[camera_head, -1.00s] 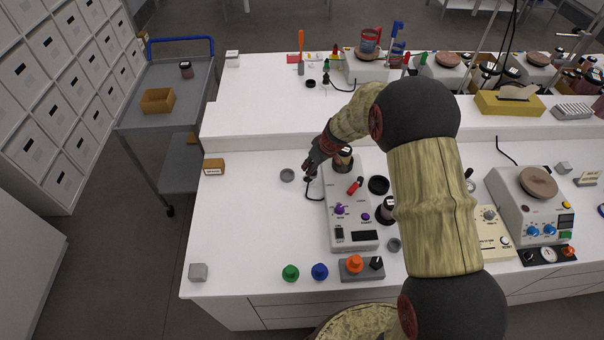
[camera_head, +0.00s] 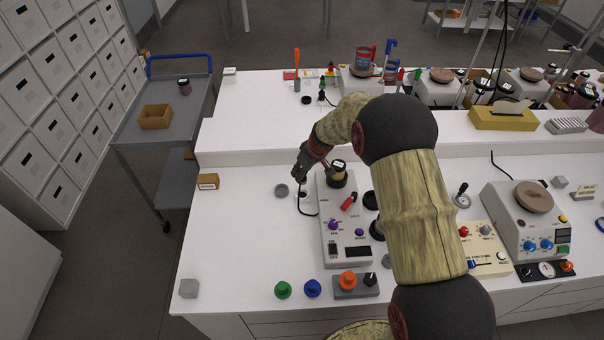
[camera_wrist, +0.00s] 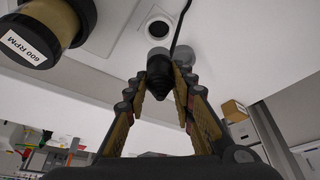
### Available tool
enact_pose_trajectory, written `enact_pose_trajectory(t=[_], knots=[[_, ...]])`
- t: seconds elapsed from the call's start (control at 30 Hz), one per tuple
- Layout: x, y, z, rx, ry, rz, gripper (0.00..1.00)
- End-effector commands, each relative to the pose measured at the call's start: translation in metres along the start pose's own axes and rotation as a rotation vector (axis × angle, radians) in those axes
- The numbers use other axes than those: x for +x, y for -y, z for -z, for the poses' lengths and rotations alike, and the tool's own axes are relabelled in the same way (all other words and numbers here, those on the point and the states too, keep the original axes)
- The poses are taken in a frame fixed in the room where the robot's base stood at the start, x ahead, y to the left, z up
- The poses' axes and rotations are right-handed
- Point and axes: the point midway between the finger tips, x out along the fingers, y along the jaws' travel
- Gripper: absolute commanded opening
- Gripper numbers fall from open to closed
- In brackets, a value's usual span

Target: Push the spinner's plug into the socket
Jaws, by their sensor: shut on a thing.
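The spinner (camera_head: 347,222) is a pale box with purple knobs, a red lever and a dark jar on its far end. My gripper (camera_head: 301,180) is above its far left side in the head view. In the wrist view my gripper (camera_wrist: 160,88) is shut on the black plug (camera_wrist: 160,72), whose cable runs upward. In the head view the cable (camera_head: 302,212) loops down to the spinner's left side. A dark round opening in a pale surround (camera_wrist: 160,28) lies past the plug, apart from it; I cannot tell whether this is the socket.
The jar labelled 600 RPM (camera_wrist: 28,38) is close on the wrist view's left. A grey round piece (camera_head: 281,190) and a small brown box (camera_head: 207,181) lie left of the spinner. Coloured knobs (camera_head: 312,288) stand in front.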

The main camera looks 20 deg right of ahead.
Motion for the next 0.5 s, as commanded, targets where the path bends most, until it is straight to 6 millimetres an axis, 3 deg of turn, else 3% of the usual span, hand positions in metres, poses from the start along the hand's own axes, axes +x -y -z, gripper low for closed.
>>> enact_pose_trajectory(t=[0.5], knots=[[0.045,0.0,-0.019,-0.001,0.001,0.0,0.0]])
